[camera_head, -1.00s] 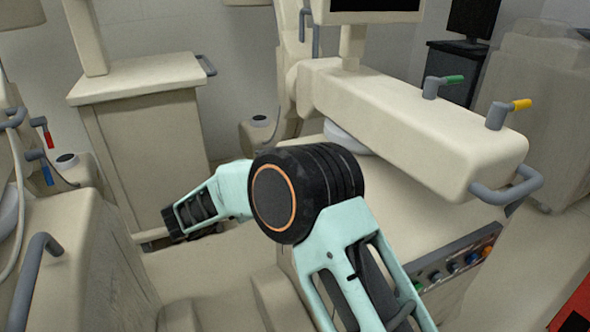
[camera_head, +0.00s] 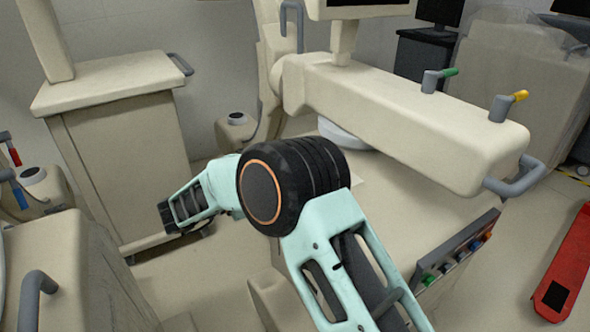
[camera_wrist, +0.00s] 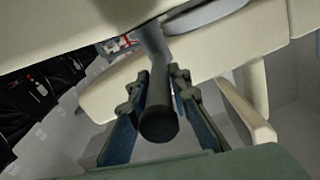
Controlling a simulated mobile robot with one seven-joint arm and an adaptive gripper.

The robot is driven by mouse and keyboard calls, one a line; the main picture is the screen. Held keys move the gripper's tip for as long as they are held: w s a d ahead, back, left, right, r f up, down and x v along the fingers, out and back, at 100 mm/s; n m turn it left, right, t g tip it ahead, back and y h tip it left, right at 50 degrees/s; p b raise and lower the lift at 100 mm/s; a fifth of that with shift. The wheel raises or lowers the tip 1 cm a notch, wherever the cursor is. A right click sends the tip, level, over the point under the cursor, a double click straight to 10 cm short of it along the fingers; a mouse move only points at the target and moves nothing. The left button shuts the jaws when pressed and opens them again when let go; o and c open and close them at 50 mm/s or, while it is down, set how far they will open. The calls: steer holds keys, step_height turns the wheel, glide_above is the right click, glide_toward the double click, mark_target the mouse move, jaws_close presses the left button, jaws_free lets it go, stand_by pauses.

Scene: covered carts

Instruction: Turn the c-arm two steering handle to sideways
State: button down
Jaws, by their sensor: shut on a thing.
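In the wrist view a dark, round-ended handle (camera_wrist: 159,122) on a grey stem sits between the two fingers of my gripper (camera_wrist: 157,108). The fingers are shut on it, one on each side, and the grip's end faces the camera. The stem runs up to a pale machine body (camera_wrist: 115,88). I cannot tell from there which machine carries the handle.
A cream machine arm (camera_head: 400,115) with a green-tipped lever (camera_head: 440,79), a yellow-tipped lever (camera_head: 509,103) and a grey bar handle (camera_head: 518,180) stands right. A cream cart (camera_head: 120,150) stands left. A red object (camera_head: 570,262) lies far right. Floor shows between the machines.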

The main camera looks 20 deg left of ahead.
steer(key=shift+w+a+r, duration=0.1)
steer(key=shift+w+a, duration=0.05)
stand_by(0.6)
steer(key=c, duration=1.8)
jaws_free()
step_height(320, 180, up, 10)
steer(key=shift+f, duration=0.1)
